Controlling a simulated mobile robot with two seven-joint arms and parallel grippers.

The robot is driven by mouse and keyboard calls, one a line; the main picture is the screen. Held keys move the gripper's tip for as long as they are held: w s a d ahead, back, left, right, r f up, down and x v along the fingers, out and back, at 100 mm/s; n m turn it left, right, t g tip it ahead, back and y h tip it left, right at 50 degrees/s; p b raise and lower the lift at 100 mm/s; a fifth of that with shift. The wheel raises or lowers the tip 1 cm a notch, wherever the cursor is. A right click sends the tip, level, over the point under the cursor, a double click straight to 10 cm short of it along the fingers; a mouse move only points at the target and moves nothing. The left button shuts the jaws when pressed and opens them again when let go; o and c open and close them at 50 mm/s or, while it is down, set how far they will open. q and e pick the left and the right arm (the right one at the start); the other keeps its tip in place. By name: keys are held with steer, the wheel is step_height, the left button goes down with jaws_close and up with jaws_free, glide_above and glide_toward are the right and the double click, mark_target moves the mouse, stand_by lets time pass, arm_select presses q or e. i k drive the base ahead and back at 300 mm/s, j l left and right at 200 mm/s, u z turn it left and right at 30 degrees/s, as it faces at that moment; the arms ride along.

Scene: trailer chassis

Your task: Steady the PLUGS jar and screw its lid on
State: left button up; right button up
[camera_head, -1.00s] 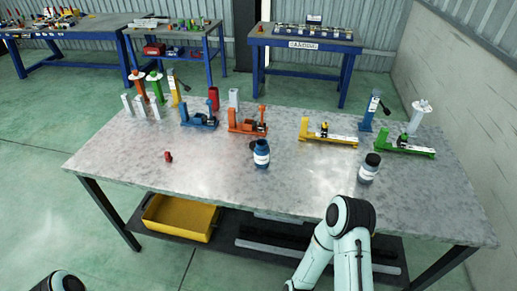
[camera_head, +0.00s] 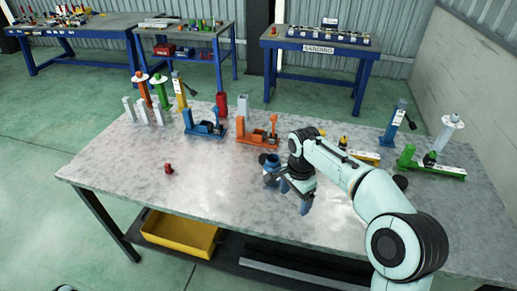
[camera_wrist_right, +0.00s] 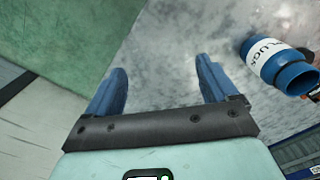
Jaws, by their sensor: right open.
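The PLUGS jar (camera_head: 271,160) is blue and stands on the grey metal table (camera_head: 130,180), partly behind my right gripper. In the right wrist view the jar (camera_wrist_right: 265,52) shows at the upper right with its white label and blue rim. My right gripper (camera_head: 288,196) is open and empty above the table, just in front of the jar. In the wrist view its two blue fingers (camera_wrist_right: 160,90) have only bare tabletop between them, and the jar is outside them to the right. I cannot make out the jar's lid for certain. My left gripper is out of view.
A dark-topped jar (camera_head: 401,182) is mostly hidden behind my right arm. A small red object (camera_head: 168,169) lies on the left. Orange (camera_head: 257,135), blue (camera_head: 205,128) and green (camera_head: 430,167) fixtures line the back. The table's front left is clear.

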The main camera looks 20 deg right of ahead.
mark_target(272, 170)
steer(key=i, duration=1.05)
